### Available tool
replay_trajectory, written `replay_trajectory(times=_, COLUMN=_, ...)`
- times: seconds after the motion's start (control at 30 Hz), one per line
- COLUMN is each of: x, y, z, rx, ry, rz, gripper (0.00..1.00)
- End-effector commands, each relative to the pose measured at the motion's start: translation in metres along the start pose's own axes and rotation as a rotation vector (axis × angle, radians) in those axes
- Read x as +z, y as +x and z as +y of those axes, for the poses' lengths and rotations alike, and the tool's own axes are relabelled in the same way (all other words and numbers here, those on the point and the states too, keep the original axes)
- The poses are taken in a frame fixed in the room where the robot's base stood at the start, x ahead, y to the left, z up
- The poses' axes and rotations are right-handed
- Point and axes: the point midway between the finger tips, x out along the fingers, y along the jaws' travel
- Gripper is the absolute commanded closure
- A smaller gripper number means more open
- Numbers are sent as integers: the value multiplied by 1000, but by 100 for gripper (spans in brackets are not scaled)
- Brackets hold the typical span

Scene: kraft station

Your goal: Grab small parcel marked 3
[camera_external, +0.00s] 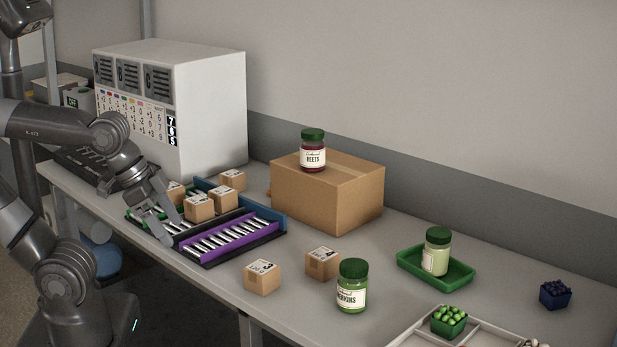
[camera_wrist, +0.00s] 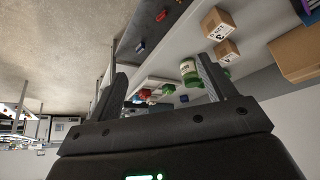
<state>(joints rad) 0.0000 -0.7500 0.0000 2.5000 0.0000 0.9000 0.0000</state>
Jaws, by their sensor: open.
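The small parcel that appears marked 3 (camera_external: 262,277) is a brown cardboard cube with a white label on top. It sits on the table near the front edge, left of the gherkins jar (camera_external: 352,286). Another small parcel (camera_external: 323,263) stands just behind and right of it. My gripper (camera_external: 172,228) is at the left, low beside the coloured racks, apart from that parcel. In the wrist view my gripper (camera_wrist: 162,72) is open and empty between its fingers. Two parcels show at upper right there; the larger one (camera_wrist: 217,23) looks like parcel 3, but its number is not readable.
Several more small parcels (camera_external: 199,207) sit on or by the racks, near the purple rack (camera_external: 228,237). A big carton (camera_external: 345,192) carries a beets jar (camera_external: 313,150). A green tray (camera_external: 437,277) holds a jar. A white cabinet (camera_external: 205,110) stands at back left.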

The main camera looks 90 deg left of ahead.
Motion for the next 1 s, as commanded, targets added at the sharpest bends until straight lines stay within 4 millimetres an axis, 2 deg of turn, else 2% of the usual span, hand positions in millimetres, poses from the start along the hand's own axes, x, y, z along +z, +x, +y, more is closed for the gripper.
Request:
replay_trajectory(times=0.1, x=0, y=0, z=0, rx=0, ry=0, rz=0, gripper=18)
replay_trajectory(times=0.33, x=0, y=0, z=0, rx=0, ry=-5, rz=-1, gripper=18)
replay_trajectory(times=0.47, x=-7, y=3, z=-4, rx=-6, ry=-91, rz=-20, gripper=18)
replay_trajectory(times=0.57, x=-19, y=9, z=-11, rx=-18, ry=-257, rz=-55, gripper=18)
replay_trajectory(times=0.77, x=-49, y=30, z=-34, rx=-78, ry=-724, rz=-138, gripper=18)
replay_trajectory(times=1.0, x=-80, y=65, z=-68, rx=-199, ry=-1293, rz=-213, gripper=18)
